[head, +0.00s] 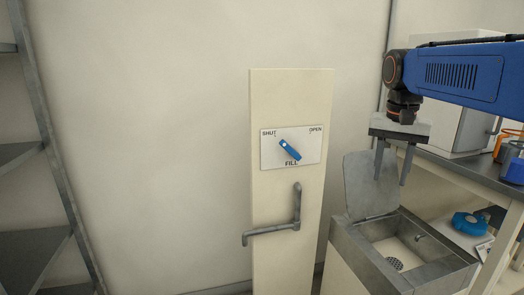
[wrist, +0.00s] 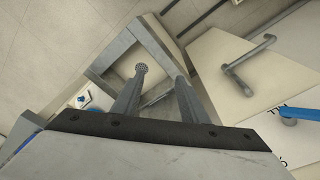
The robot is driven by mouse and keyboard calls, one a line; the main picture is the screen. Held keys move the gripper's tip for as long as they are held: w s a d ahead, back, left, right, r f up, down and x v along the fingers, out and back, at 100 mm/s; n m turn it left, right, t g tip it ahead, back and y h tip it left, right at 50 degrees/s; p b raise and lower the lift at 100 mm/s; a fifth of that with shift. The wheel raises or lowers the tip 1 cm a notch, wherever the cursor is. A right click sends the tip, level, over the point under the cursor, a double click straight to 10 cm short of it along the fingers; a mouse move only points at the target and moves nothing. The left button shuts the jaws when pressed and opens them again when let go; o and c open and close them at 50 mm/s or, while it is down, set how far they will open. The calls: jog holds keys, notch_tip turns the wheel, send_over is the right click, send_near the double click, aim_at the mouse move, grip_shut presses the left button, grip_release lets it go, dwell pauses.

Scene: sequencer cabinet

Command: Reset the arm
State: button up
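My gripper (head: 391,166) hangs at the right in the head view, fingers pointing down and apart, with nothing between them. It is above the metal sink and its raised lid. In the wrist view my gripper (wrist: 154,87) also shows two separate fingers, with the sink beyond them. My blue arm reaches in from the right edge. A cream panel (head: 289,95) stands left of my gripper. It carries a blue-handled valve knob (head: 290,150) on a plate marked SHUT, OPEN and FILL; the handle points up-left, toward SHUT. A grey bent pipe (head: 285,229) is below it.
The sink (head: 432,272) has its lid (head: 371,185) standing up behind the basin. A bench (head: 450,163) with a white cabinet and coloured items is at the right. A blue round object (head: 468,222) sits lower right. Grey shelving (head: 52,150) stands at the far left.

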jog(key=s+a+f+n+t, duration=0.1)
jog(key=s+a+f+n, duration=0.1)
jog(key=s+f, duration=0.8)
jog(key=s+a+f+n+t, duration=0.1)
jog(key=s+f+n, duration=0.3)
jog(key=s+f, duration=0.6)
jog(key=shift+s+a+t+y, duration=0.4)
jog(key=shift+s+t, duration=0.4)
jog(key=shift+s, duration=0.1)
